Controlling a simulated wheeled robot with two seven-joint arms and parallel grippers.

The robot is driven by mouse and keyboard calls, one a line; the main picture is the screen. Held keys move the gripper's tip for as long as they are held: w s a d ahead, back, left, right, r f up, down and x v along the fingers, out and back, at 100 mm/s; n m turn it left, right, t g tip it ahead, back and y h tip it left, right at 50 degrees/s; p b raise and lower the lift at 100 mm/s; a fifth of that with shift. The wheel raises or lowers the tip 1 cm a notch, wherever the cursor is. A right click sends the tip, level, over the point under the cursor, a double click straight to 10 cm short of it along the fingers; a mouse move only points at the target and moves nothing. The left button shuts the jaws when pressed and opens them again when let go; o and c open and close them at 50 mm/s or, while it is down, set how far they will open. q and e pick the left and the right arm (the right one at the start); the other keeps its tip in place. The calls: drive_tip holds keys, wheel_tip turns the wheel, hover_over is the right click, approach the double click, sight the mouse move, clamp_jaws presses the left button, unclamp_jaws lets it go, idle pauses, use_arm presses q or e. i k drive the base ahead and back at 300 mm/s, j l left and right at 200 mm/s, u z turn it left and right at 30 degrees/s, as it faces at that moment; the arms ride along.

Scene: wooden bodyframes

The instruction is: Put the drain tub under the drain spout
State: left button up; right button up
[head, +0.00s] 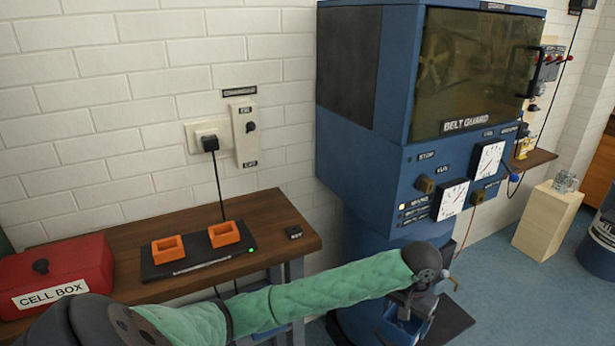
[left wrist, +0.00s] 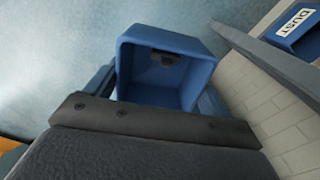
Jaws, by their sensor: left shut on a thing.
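The drain tub appears to be the small blue open-topped tub (head: 398,328) at the bottom of the head view, held at the end of my green-sleeved left arm. In the left wrist view the tub (left wrist: 126,72) is just beyond the gripper, and I see down into its empty-looking inside. My left gripper (head: 413,303) is shut on the tub, beside the lower part of the blue machine (head: 400,190) labelled BELT GUARD. My right gripper is not in view.
A dark flat plate (head: 452,322) lies just right of the tub. A wooden bench (head: 285,215) at left holds a red CELL BOX (head: 60,275) and a black charger pad with two orange blocks. A pale wooden block (head: 545,222) and a blue drum (head: 600,245) stand at right.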

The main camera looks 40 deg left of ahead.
sight(446, 316)
drive_tip(key=i+l+u, duration=0.2)
drive_tip(key=u, duration=0.25)
drive_tip(key=i+l+u, duration=0.15)
drive_tip(key=u, duration=0.35)
drive_tip(key=i+l+u, duration=0.1)
drive_tip(key=l+u, duration=0.6)
drive_tip(key=u, duration=0.25)
drive_tip(key=i, duration=0.05)
